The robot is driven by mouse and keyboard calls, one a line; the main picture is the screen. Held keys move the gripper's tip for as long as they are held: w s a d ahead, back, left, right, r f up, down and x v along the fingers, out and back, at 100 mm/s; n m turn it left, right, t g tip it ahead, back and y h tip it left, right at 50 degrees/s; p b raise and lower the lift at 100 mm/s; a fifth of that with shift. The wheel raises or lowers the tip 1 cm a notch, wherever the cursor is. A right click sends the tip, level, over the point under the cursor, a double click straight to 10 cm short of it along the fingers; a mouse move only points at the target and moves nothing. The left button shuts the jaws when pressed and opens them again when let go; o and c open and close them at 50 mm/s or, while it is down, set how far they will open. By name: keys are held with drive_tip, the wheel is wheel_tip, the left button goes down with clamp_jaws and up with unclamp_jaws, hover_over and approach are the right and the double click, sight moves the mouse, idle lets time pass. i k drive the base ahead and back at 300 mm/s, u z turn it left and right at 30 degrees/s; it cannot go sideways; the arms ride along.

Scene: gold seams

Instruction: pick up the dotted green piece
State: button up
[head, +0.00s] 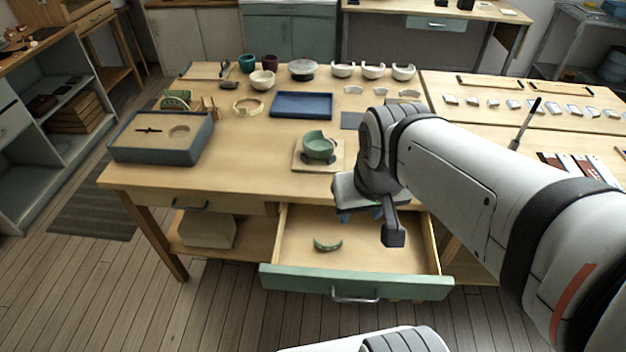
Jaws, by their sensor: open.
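A curved green piece (327,245) lies in the open drawer (395,258), left of its middle; it is too small to make out dots clearly. A broken green bowl (319,146) sits on a small wooden board (305,164) on the table. Another green piece (176,97) stands in a wooden holder at the table's left; its surface looks patterned, but I cannot be sure of dots. My gripper (368,220) is open and hangs over the drawer, right of and above the curved piece, apart from it. My arm hides the table behind it.
The drawer's green front (345,284) and side walls surround the piece. The table edge lies behind it. A grey-blue box (160,148) stands at the table's left, a blue tray (301,104) at its middle. Several white bowls and pieces line the back.

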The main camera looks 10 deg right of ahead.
sight(323, 248)
drive_tip(key=z, duration=3.1)
drive_tip(key=k, duration=1.95)
drive_tip(key=u, duration=1.4)
drive_tip(key=i, duration=1)
